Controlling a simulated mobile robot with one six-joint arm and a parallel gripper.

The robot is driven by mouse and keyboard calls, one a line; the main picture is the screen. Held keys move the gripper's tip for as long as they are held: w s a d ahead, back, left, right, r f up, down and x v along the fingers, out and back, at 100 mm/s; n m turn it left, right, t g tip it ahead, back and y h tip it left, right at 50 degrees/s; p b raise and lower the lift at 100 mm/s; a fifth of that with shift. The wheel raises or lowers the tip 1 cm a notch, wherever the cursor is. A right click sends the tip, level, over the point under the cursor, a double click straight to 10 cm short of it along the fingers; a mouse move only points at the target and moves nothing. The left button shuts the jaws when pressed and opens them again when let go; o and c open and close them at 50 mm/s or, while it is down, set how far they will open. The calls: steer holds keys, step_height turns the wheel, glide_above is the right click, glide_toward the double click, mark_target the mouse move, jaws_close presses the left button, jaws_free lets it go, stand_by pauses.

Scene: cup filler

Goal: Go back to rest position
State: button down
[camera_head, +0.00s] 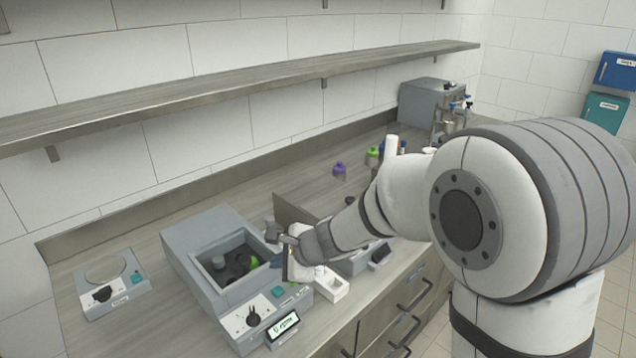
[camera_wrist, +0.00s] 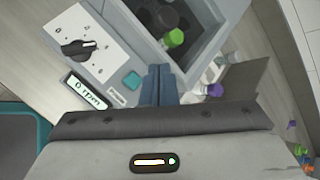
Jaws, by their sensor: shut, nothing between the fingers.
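My gripper (camera_wrist: 158,85) is shut and empty. In the wrist view its blue-grey fingers lie together beside the near edge of a grey machine with an open basin. In the head view my gripper (camera_head: 277,256) is small and partly hidden, at the right side of this machine (camera_head: 190,245). My arm reaches in from the right and is bent low over the counter. The basin holds dark round items and one with a green cap (camera_wrist: 174,38). The machine's front has a black knob (camera_wrist: 79,47), a teal button (camera_wrist: 132,80) and a small display (camera_wrist: 88,93).
A small white-grey device (camera_head: 112,284) stands at the left on the counter. A thin upright panel (camera_head: 291,215) and a white tray (camera_head: 330,288) stand close to my gripper. Bottles with purple (camera_head: 340,170) and green caps stand farther back. A long shelf (camera_head: 240,85) runs above.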

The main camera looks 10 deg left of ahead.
steer(key=s+d+r+n+h, duration=0.2)
steer(key=s+d+n, duration=0.3)
steer(key=d, duration=0.5)
steer(key=s+d+r+n+g+h, duration=0.1)
steer(key=s+d+r+n+h, duration=0.1)
steer(key=s+d, duration=0.6)
steer(key=s+d+r+n+h, duration=0.2)
steer(key=s+d+n+h, duration=0.2)
steer(key=d, duration=0.7)
steer(key=s+n, duration=0.2)
steer(key=n, duration=0.1)
steer(key=shift+s+d+r+n, duration=0.2)
steer(key=shift+d+r+n, duration=0.1)
steer(key=shift+d+r, duration=0.05)
steer(key=shift+a, duration=0.1)
